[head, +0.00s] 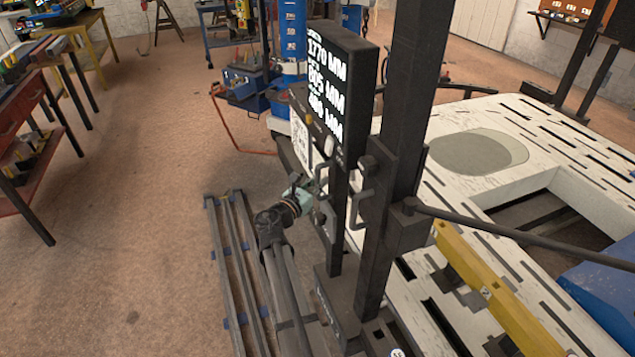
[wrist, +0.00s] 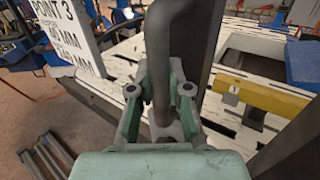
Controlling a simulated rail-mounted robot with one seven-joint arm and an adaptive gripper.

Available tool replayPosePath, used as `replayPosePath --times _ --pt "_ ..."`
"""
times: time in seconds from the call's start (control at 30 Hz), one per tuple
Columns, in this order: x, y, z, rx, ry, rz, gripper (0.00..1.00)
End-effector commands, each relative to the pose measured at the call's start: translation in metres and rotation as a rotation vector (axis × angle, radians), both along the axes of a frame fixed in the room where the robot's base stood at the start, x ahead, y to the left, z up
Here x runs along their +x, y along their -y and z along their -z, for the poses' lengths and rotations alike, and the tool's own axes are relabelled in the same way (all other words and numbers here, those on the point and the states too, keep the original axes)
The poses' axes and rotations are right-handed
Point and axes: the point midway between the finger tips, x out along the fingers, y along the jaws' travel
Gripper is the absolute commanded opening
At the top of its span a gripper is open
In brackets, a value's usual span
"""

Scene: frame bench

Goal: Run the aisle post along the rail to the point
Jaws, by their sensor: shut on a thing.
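A tall dark aisle post (head: 410,90) stands upright at the near edge of the white slotted frame bench (head: 480,125). Dark bent handles stick out beside its lower part. My pale green gripper (head: 303,194) is at the aisle side of the post, left of it in the head view. In the wrist view my gripper (wrist: 160,98) is shut on a dark bent handle (wrist: 172,50), its fingers on either side of the bar. The post's foot and the bench-edge rail are partly hidden. A white plate (wrist: 62,40) reads "POINT 3" with millimetre figures.
A black display (head: 328,75) shows 1770 MM, 805 MM and a less clear third line. A yellow bar (head: 495,295) lies along the bench, right of the post. A blue cart (head: 250,85) stands behind.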

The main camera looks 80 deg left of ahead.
Motion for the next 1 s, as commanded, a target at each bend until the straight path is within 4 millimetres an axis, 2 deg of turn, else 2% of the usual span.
replayPosePath --times 0.03,0.07,0.1,0.13,0.57,1.0 --pt "0.0 -0.001 0.0 0.0 0.0 0.0 0.0" --pt "0.0 -0.001 0.0 0.0 0.0 0.0 0.28" --pt "0.0 -0.001 0.0 0.0 0.0 0.0 0.42" --pt "0.0 0.0 0.0 0.0 0.0 0.0 0.43" --pt "-0.005 0.006 0.0 0.001 0.001 0.0 0.43" --pt "-0.056 0.064 0.0 0.0 0.0 -0.002 0.43"
